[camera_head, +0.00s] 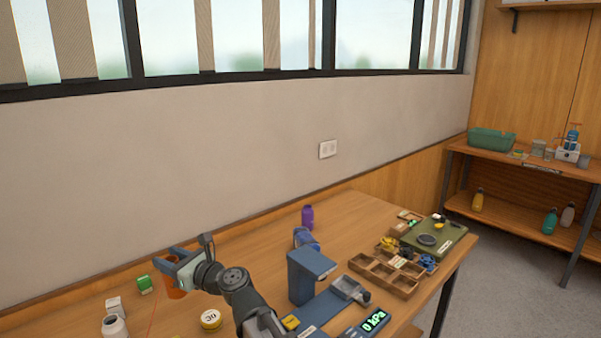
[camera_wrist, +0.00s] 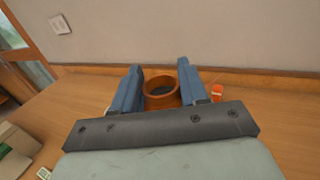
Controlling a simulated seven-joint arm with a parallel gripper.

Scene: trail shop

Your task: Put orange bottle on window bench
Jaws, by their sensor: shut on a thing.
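My gripper (camera_head: 168,262) is at the left of the bench under the window, its jaws shut around an orange open-topped, cup-like thing (camera_head: 175,291). In the wrist view, the orange thing (camera_wrist: 161,94) sits between the two blue fingers (camera_wrist: 160,86), its round rim and dark hollow inside facing the camera. I cannot tell whether it is a bottle, or whether its base touches the bench. A yellow-orange bottle (camera_head: 478,201) stands on the lower shelf of the far right table. The window bench (camera_head: 345,215) is the wooden top along the wall.
A purple bottle (camera_head: 307,217), a blue device (camera_head: 308,272), wooden trays (camera_head: 385,273) and a green board (camera_head: 433,238) fill the bench's middle and right. Bare wood shows along the wall.

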